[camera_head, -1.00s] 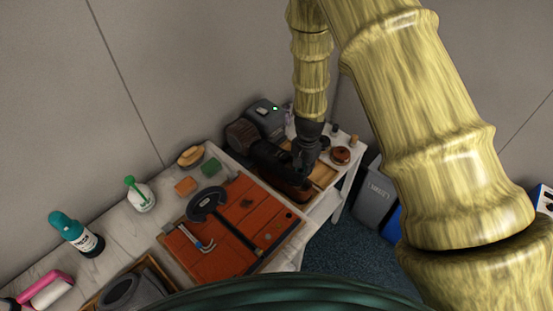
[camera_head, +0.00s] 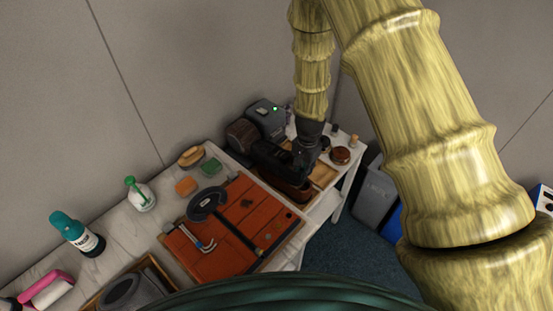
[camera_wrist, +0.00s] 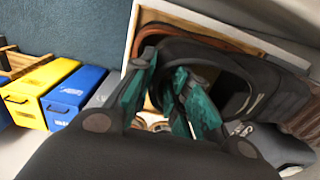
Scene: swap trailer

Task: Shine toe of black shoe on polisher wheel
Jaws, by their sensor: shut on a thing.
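The black shoe (camera_head: 270,157) is held by my gripper (camera_head: 300,166) at the far right end of the bench. In the wrist view the shoe (camera_wrist: 272,88) shows its open collar, with a teal finger at its rim. My gripper (camera_wrist: 165,75) is shut on the shoe there. The shoe's toe points toward the brown polisher wheel (camera_head: 240,132), which also shows at the right edge of the wrist view (camera_wrist: 304,118). Toe and wheel look very close; I cannot tell if they touch. The grey polisher (camera_head: 265,117) stands against the wall with a small green light.
A brown shoe (camera_head: 292,190) lies below in a wooden tray (camera_head: 325,175), beside a round brown tin (camera_head: 340,155). A red mat (camera_head: 225,240) with tools lies nearer. Sponges, a brush (camera_head: 191,156) and bottles line the bench. Bins (camera_head: 373,195) stand on the floor at right.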

